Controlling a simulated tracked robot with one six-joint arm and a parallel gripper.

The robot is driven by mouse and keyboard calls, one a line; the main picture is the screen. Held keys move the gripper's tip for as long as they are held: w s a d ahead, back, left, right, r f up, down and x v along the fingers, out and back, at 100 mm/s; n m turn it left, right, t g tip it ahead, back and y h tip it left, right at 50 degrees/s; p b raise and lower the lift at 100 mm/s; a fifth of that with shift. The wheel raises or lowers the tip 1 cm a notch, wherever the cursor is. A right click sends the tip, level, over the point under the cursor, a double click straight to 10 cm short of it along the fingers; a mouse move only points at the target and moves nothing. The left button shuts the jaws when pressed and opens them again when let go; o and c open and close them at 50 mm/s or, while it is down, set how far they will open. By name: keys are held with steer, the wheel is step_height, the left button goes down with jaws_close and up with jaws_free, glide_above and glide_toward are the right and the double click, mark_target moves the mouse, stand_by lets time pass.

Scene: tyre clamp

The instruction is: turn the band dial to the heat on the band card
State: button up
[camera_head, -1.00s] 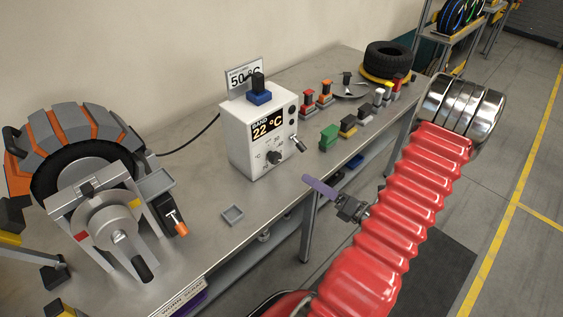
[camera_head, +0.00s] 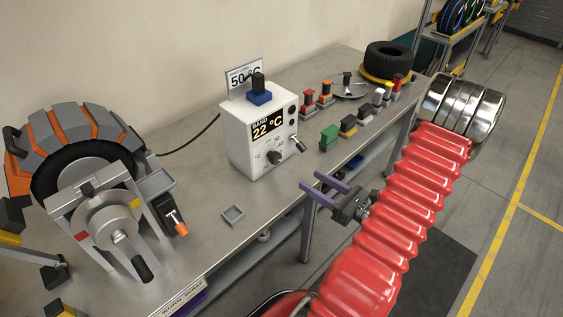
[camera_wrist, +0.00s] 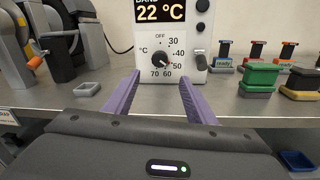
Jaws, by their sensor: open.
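The white band heater box (camera_head: 244,157) stands on the bench, its display (camera_head: 267,125) reading 22 °C. The band dial (camera_head: 274,157) is a dark knob low on its front; in the wrist view the dial (camera_wrist: 159,58) sits in a ring marked OFF, 30, 40, 50, 60, 70. Its orange pointer mark appears toward the lower right, near 50 to 60; I cannot tell exactly. The band card (camera_head: 241,78) behind the box reads 50 °C, partly covered by a blue-based block. My gripper (camera_head: 325,188) is open and empty, in front of the bench edge; its purple fingers (camera_wrist: 158,96) point toward the dial, apart from it.
A lever (camera_head: 298,144) juts from the box's right side. A small grey tray (camera_head: 233,215) lies in front. A tyre in a clamp stand (camera_head: 82,150) is at left.

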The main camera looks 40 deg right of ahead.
mark_target(278, 160)
steer(key=shift+w+a, duration=0.25)
steer(key=shift+w, duration=2)
steer(key=shift+w+a, duration=0.25)
steer(key=shift+w, duration=2.05)
steer(key=shift+w+a, duration=0.25)
steer(key=shift+w, duration=2)
steer(key=c, duration=1)
steer(key=shift+n, duration=0.6)
steer(key=shift+c, duration=0.2)
steer(key=o, duration=1)
steer(key=shift+o, duration=0.2)
steer(key=s+d, duration=0.1)
steer(key=s, duration=1.2)
steer(key=shift+s+d, duration=0.25)
steer(key=shift+s, duration=0.1)
